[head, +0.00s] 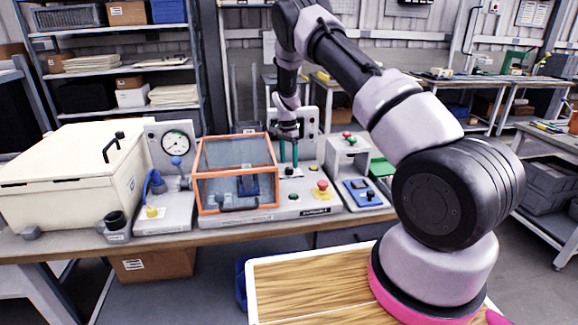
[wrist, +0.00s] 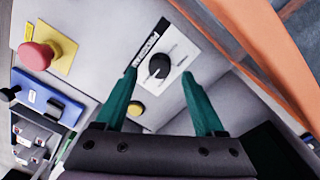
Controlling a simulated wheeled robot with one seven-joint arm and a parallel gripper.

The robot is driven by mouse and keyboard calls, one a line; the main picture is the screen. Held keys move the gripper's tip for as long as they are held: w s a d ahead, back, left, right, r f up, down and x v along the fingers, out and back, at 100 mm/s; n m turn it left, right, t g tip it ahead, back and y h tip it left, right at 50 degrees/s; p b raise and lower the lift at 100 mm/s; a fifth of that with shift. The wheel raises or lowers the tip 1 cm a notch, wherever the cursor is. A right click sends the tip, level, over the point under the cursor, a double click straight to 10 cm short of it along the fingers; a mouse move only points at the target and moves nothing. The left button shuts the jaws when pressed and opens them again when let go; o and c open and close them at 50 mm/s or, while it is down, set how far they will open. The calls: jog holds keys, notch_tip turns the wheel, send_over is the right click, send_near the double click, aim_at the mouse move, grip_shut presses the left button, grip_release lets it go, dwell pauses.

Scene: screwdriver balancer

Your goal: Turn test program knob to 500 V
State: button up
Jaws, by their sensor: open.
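The black test program knob (wrist: 158,66) sits on a white label plate (wrist: 178,60) with dark printing too small to read. I cannot tell which mark the knob points to. My gripper (wrist: 158,76) is open, with its teal fingers apart and the knob between and beyond the fingertips in the wrist view. I cannot tell whether they touch it. In the head view my gripper (head: 288,155) points down over the grey test station panel (head: 265,214), and its fingers largely hide the knob area.
Close by are an orange-framed clear guard (head: 234,138), a red emergency stop (head: 322,186) on yellow, a yellow button (wrist: 135,108) and a blue device (head: 362,194). A gauge stand (head: 160,212) and a cream lidded box (head: 62,170) stand to the left.

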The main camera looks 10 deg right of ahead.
notch_tip(320, 180, up, 8)
jog(key=shift+w, duration=0.15)
jog(key=shift+a, duration=0.1)
jog(key=s+d+r+n+t+y, duration=0.1)
jog(key=s+d+r, duration=0.1)
jog(key=s+r, duration=0.5)
jog(key=s+d+r+n+t+y, duration=0.1)
jog(key=s+r, duration=0.2)
jog(key=r, duration=0.8)
jog(key=s+d+r+n+t+y, duration=0.15)
jog(key=s+r, duration=0.35)
jog(key=r, duration=0.5)
jog(key=s+d+r+n+t, duration=0.1)
jog(key=s+r+n+t, duration=0.1)
jog(key=s, duration=1.1)
jog(key=s+d+r+n+t+h, duration=0.1)
jog(key=s+r, duration=0.3)
jog(key=s, duration=0.9)
jog(key=shift+s+n+t, duration=0.2)
jog(key=shift+n+t, duration=0.15)
jog(key=shift+t, duration=0.2)
